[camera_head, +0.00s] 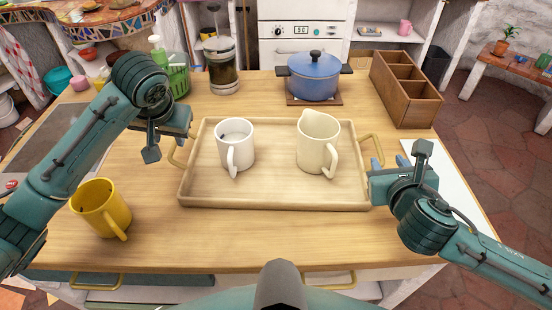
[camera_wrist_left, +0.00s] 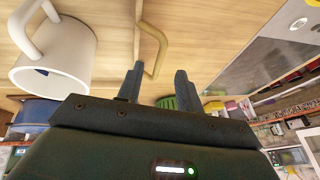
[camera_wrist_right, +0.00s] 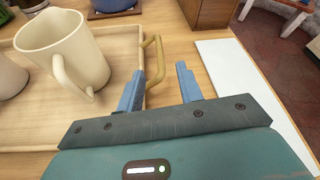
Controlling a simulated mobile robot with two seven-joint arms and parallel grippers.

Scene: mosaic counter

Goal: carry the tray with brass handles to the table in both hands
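The wooden tray (camera_head: 270,195) lies flat on the wooden counter, with a white mug (camera_head: 236,148) and a cream jug (camera_head: 318,145) upright on it. Its left brass handle (camera_head: 179,153) is beside my left gripper (camera_head: 165,150), which is open; the handle (camera_wrist_left: 160,50) shows just ahead of the spread fingers in the left wrist view. Its right brass handle (camera_head: 377,148) is beside my right gripper (camera_head: 390,162), also open; in the right wrist view the handle (camera_wrist_right: 159,58) reaches toward the gap between the fingers. Neither gripper is closed on a handle.
A yellow mug (camera_head: 98,207) stands left of the tray, near my left arm. A French press (camera_head: 222,70), a blue pot (camera_head: 313,78) and a wooden divided box (camera_head: 405,90) stand behind. A small table (camera_head: 510,65) with a plant is at far right, across red floor.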

